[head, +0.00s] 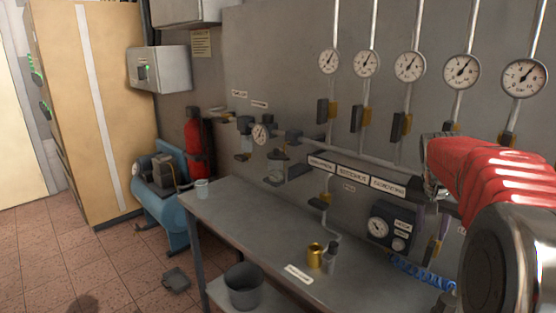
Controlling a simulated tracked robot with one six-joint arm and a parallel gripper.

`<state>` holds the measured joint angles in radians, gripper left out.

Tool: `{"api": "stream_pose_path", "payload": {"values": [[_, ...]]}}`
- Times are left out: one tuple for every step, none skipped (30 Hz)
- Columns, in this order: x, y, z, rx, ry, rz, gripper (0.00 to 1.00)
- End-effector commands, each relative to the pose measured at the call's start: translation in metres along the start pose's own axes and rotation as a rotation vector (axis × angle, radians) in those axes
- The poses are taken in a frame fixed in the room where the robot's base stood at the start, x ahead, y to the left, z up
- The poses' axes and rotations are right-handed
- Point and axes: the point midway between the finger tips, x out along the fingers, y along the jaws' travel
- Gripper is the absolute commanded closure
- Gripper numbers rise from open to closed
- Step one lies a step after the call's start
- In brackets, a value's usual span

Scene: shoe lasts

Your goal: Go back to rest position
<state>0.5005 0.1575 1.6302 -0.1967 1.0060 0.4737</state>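My arm shows at the right edge in the head view, with a red ribbed link and a large grey metal joint close to the camera. A small grey metal part at the far left end of the red link looks like my gripper (430,186). It is in front of the wall, above the right part of the workbench (235,215). Its fingers cannot be made out, so I cannot tell whether it is open or holds anything.
Gauges (409,66) and pipes line the wall. A grey bucket (244,286), blue compressor (172,211) and fire extinguisher (195,145) stand nearby.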

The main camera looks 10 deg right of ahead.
Motion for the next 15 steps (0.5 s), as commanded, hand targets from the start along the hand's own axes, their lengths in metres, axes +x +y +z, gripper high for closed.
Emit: {"api": "stream_pose_path", "payload": {"values": [[0.000, 0.000, 0.000, -0.013, 0.001, -0.001, 0.67], [0.000, -0.001, -0.001, -0.023, 0.002, -0.002, 0.67], [0.001, -0.001, 0.000, -0.039, 0.001, -0.005, 0.67], [0.004, -0.001, 0.003, -0.056, -0.005, -0.006, 0.67], [0.009, -0.001, 0.009, -0.073, -0.017, -0.006, 0.67], [0.016, -0.001, 0.018, -0.094, -0.035, -0.007, 0.67], [0.018, 0.000, 0.024, -0.110, -0.045, -0.009, 0.67], [0.020, 0.001, 0.031, -0.123, -0.053, -0.011, 0.67], [0.021, 0.002, 0.040, -0.144, -0.062, -0.015, 0.67], [0.021, 0.002, 0.047, -0.159, -0.067, -0.019, 0.67], [0.020, 0.001, 0.054, -0.176, -0.072, -0.024, 0.67], [0.018, -0.001, 0.064, -0.197, -0.077, -0.032, 0.67], [0.016, -0.002, 0.071, -0.213, -0.081, -0.037, 0.67], [0.014, -0.003, 0.079, -0.228, -0.083, -0.043, 0.67], [0.011, -0.004, 0.089, -0.251, -0.087, -0.051, 0.67]]}}
